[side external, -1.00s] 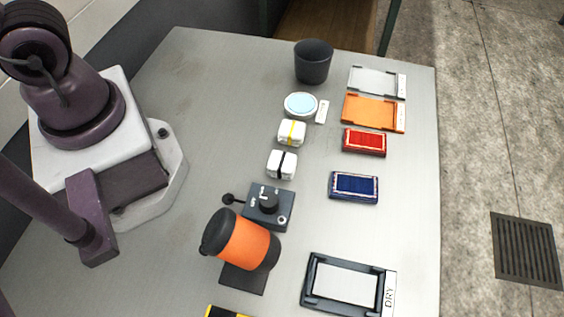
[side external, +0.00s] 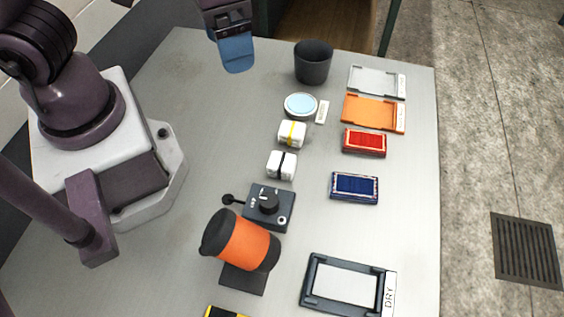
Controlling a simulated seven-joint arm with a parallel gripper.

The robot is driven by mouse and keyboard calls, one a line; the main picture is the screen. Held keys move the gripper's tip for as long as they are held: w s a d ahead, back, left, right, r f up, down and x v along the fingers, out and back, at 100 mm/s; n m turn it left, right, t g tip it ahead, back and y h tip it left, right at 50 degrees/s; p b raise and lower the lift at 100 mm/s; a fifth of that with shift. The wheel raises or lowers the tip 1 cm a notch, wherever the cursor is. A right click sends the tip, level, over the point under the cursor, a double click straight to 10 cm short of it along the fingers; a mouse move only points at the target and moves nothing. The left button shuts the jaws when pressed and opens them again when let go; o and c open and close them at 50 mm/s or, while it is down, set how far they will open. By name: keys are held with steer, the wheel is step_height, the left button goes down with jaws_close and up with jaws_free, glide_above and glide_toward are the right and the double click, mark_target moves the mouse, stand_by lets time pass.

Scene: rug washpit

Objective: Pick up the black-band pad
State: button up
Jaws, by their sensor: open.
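The black-band pad (side external: 281,165) is a small white block with a black band around its middle. It lies on the grey table near the centre of the side external view. A similar white pad with a yellow band (side external: 292,135) lies just above it in the picture. My gripper (side external: 237,66) is at the top of the view, with a blue finger part pointing down. It is open, and nothing shows in it. It is above the table, up and left of both pads and well apart from them.
Beside the pads are a dark knob box (side external: 268,207), an orange cylinder (side external: 242,242), a round light-blue dish (side external: 300,105) and a dark cup (side external: 313,62). To the right lie a red block (side external: 364,142), a blue block (side external: 354,187) and an orange tray (side external: 373,113). The table left of the pads is clear.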

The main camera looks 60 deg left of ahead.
steer(key=w+d+f+n+g+y, duration=0.2)
steer(key=d+f+n, duration=0.3)
steer(key=f, duration=0.6)
steer(key=n+t, duration=0.2)
steer(key=n, duration=0.4)
glide_above(282, 161)
steer(key=f, duration=0.8)
steer(key=shift+w+f, duration=0.2)
steer(key=shift+f, duration=0.15)
steer(key=f, duration=0.5)
steer(key=shift+s+f, duration=0.2)
steer(key=shift+f, duration=0.1)
steer(key=c, duration=1)
